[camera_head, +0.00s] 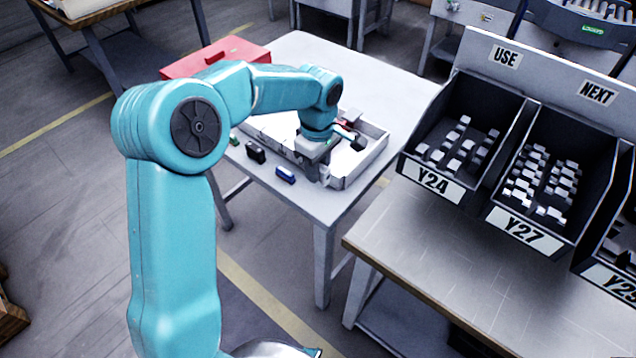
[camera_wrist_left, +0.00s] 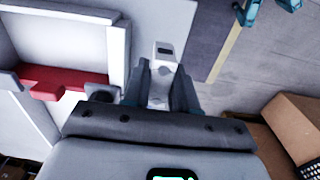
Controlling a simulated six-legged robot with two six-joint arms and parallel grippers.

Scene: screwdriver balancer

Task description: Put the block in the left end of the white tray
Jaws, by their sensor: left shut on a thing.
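The white tray (camera_head: 366,163) stands on the light table, with low walls and a red-and-dark item (camera_head: 350,134) inside. My left gripper (camera_head: 322,178) points down at the tray's near long wall, towards its right end. In the left wrist view its fingers (camera_wrist_left: 162,90) are shut on a pale grey-white block (camera_wrist_left: 164,62) with a dark slot at its top. In the head view the gripper mostly hides the block. The tray (camera_wrist_left: 119,55) and a red item (camera_wrist_left: 60,82) show left of the fingers there. My arm covers part of the tray's middle. My right gripper is not in view.
A blue-and-white piece (camera_head: 286,175), a black piece (camera_head: 255,152) and a small green piece (camera_head: 234,140) lie along the table's near-left edge. A red case (camera_head: 215,56) lies behind. Dark bins (camera_head: 460,140) of small parts stand on the right bench (camera_head: 430,240).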

